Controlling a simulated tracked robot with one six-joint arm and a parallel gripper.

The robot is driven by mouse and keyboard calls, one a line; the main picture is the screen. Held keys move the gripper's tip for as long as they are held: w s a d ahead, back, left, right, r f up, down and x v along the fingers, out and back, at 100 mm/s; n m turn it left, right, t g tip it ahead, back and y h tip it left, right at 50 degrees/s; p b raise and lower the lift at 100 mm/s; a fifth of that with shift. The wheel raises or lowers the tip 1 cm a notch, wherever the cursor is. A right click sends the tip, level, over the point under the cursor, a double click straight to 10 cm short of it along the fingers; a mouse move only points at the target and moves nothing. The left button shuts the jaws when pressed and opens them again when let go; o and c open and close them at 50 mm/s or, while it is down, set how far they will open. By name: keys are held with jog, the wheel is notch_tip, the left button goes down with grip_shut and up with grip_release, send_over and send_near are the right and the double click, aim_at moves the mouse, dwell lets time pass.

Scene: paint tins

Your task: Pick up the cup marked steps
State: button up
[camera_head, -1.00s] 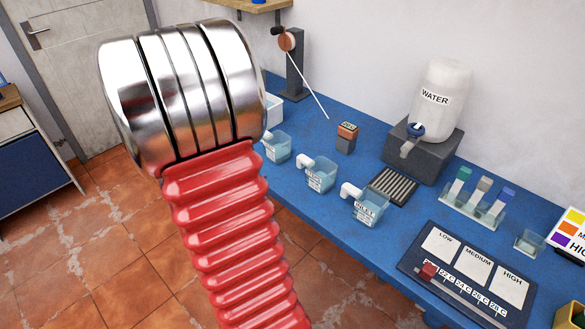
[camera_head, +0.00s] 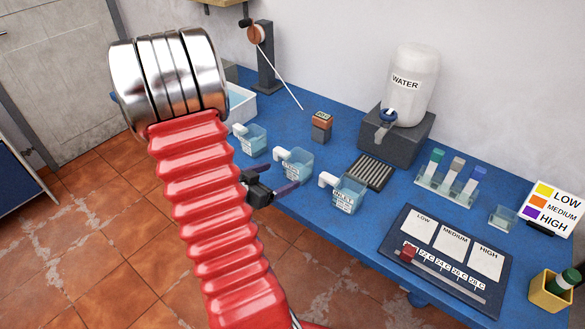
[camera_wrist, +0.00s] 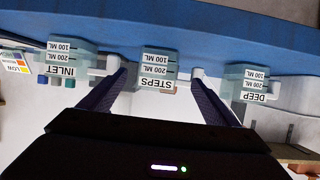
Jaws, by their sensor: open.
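The cup marked steps (camera_head: 298,167) is a clear bluish measuring cup with a white handle, the middle of three in a row along the table's front edge. In the wrist view, which is upside down, its STEPS label (camera_wrist: 156,70) shows between my two fingers. My gripper (camera_head: 276,184) is open and empty, just in front of that cup and apart from it. It also shows in the wrist view (camera_wrist: 160,86), a dark finger on each side. The deep cup (camera_head: 250,139) and the inlet cup (camera_head: 347,194) stand on either side.
Behind the cups are a small box (camera_head: 321,127), a dark ribbed rack (camera_head: 371,171) and a water container (camera_head: 413,85) on a grey stand. A white tray (camera_head: 240,107) stands at left, and a slider board (camera_head: 447,260) lies at right. Tiled floor is free in front.

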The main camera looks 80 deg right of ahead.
aim_at(290, 172)
jog(key=shift+x, duration=3.55)
jog(key=shift+f, duration=0.1)
jog(key=shift+x, duration=2.5)
jog(key=shift+s+a+f, duration=0.1)
jog(key=shift+s, duration=0.05)
jog(key=shift+c, duration=0.2)
jog(key=c, duration=1.2)
jog(key=shift+o, duration=0.2)
notch_tip(290, 172, up, 10)
